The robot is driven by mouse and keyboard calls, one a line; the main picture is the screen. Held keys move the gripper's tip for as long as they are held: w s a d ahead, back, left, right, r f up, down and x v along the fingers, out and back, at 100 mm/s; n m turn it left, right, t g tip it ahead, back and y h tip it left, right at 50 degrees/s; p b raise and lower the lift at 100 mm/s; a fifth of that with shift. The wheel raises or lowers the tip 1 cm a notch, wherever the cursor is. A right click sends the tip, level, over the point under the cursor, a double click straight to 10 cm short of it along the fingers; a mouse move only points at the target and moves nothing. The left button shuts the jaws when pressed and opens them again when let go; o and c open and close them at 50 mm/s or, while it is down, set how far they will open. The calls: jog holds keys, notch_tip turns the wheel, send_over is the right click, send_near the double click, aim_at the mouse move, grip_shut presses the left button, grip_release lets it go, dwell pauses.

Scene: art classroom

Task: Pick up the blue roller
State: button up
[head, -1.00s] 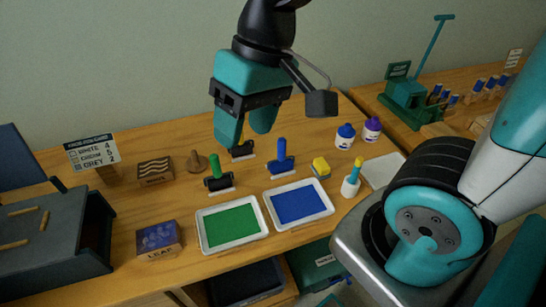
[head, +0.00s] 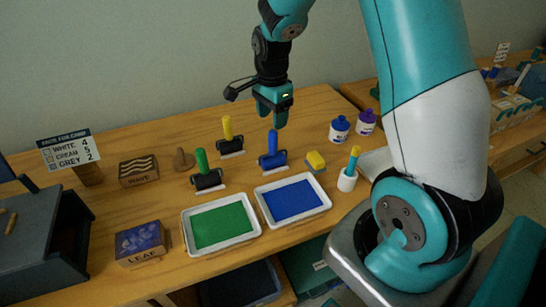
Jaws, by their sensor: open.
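The blue roller (head: 272,153) stands on the wooden table with its blue handle upright, behind the blue ink tray (head: 262,205). My gripper (head: 272,118) hangs in the air pointing down, just above the top of the blue handle in the head view. It is open and holds nothing. How much height lies between the fingertips and the handle is hard to tell from this view. The roller is in full view, with its dark blue drum at the bottom.
A green roller (head: 206,174) and a yellow-handled roller (head: 229,139) stand to the left. A yellow sponge (head: 315,160) and a white brush cup (head: 347,181) are to the right. The green ink tray (head: 185,228) is in front. Two paint bottles (head: 340,130) stand farther right.

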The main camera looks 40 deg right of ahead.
aim_at(273, 132)
notch_tip(273, 132, down, 8)
jog(key=shift+s+p, duration=0.15)
jog(key=shift+p, duration=0.45)
grip_shut()
